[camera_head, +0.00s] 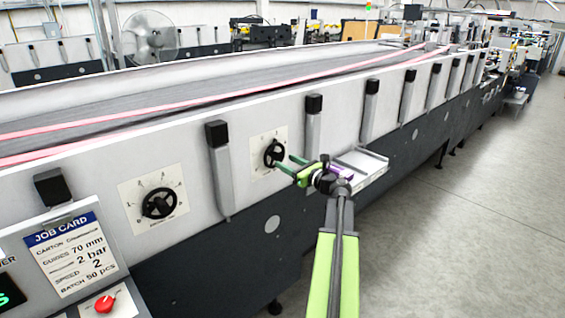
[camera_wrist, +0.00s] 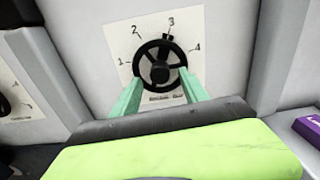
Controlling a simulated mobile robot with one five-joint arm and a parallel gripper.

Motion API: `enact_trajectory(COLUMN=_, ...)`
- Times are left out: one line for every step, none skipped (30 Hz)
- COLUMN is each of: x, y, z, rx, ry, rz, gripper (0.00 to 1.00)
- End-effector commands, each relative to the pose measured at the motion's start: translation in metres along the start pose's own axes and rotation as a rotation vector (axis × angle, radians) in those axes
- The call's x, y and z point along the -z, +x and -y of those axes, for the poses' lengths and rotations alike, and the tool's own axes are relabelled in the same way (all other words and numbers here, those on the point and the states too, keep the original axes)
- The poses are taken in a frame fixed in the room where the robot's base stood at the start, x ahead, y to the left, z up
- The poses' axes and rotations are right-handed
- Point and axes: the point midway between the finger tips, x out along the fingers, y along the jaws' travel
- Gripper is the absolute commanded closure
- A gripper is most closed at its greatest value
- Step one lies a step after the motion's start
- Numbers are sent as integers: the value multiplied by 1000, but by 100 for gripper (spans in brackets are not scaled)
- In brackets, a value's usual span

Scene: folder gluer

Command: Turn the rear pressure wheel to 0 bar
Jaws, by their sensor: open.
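A black spoked handwheel (camera_head: 273,153) sits on a white dial plate on the machine's side panel. In the wrist view the handwheel (camera_wrist: 160,62) faces me, with the numbers 1 to 4 around it and a black knob at its top, close to the 3. No 0 is visible; the small lettering under the wheel is not legible. My gripper (camera_head: 287,162) is right in front of this wheel. In the wrist view its green fingers (camera_wrist: 161,84) are open, one at each lower side of the rim; I cannot tell whether they touch it.
A second black handwheel (camera_head: 158,203) is on a dial plate further left. A job card (camera_head: 72,255) reads 2 bar. A red knob (camera_head: 105,303) is below it. A small tray (camera_head: 362,165) with a purple box (camera_wrist: 310,130) juts out right of my gripper. The floor at right is clear.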

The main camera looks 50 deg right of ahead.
Motion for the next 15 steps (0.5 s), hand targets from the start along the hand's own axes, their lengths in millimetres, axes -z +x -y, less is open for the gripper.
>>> enact_trajectory(x=0, y=10, z=1, rx=-2, ry=0, rz=0, gripper=48)
enact_trajectory(x=0, y=13, z=2, rx=-1, ry=0, rz=0, gripper=48)
enact_trajectory(x=0, y=18, z=1, rx=0, ry=0, rz=0, gripper=48)
enact_trajectory(x=0, y=20, z=1, rx=0, ry=0, rz=0, gripper=48)
enact_trajectory(x=0, y=22, z=1, rx=0, ry=0, rz=0, gripper=48)
enact_trajectory(x=0, y=24, z=0, rx=0, ry=0, rz=0, gripper=48)
enact_trajectory(x=0, y=25, z=0, rx=0, ry=0, rz=0, gripper=48)
enact_trajectory(x=0, y=26, z=0, rx=0, ry=0, rz=0, gripper=48)
enact_trajectory(x=0, y=26, z=0, rx=0, ry=0, rz=0, gripper=48)
enact_trajectory(x=0, y=26, z=0, rx=1, ry=0, rz=0, gripper=48)
enact_trajectory(x=0, y=26, z=0, rx=1, ry=0, rz=0, gripper=48)
enact_trajectory(x=0, y=26, z=0, rx=1, ry=0, rz=0, gripper=48)
enact_trajectory(x=0, y=26, z=0, rx=1, ry=0, rz=0, gripper=48)
enact_trajectory(x=0, y=26, z=0, rx=1, ry=0, rz=0, gripper=48)
enact_trajectory(x=0, y=26, z=0, rx=1, ry=0, rz=0, gripper=49)
